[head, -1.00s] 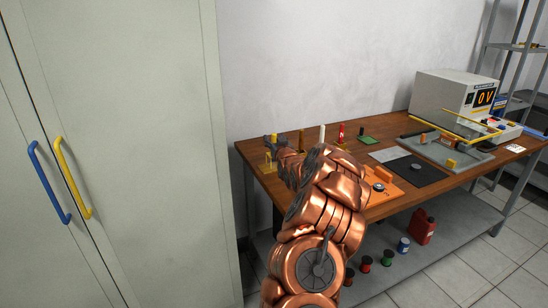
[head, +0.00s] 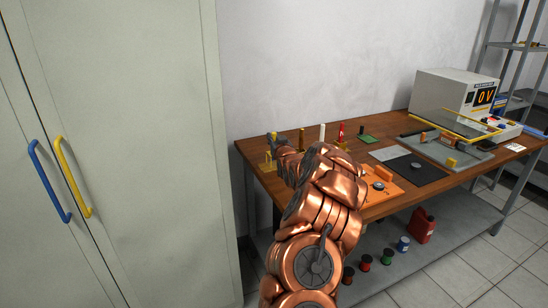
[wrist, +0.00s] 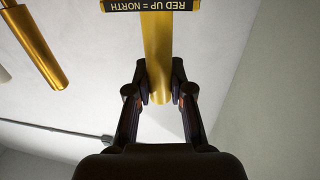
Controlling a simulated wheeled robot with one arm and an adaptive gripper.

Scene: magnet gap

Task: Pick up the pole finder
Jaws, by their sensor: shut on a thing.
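The pole finder (wrist: 158,50) is a yellow brass-coloured rod with a black label reading "RED UP = NORTH", upside down at the top edge of the wrist view. My gripper (wrist: 160,88) is shut on the rod, one finger on each side near its visible end. In the head view my gripper (head: 275,140) is over the table's left end, with a small yellow piece showing by it. My arm hides part of that area, and I cannot tell whether the pole finder is clear of the table.
Another brass rod (wrist: 38,48) shows at the wrist view's upper left. On the wooden table stand a white post (head: 322,132), a red post (head: 340,131) and an orange board (head: 398,198). A meter reading 0 V (head: 455,92) is at the back right. A cabinet (head: 130,150) stands left.

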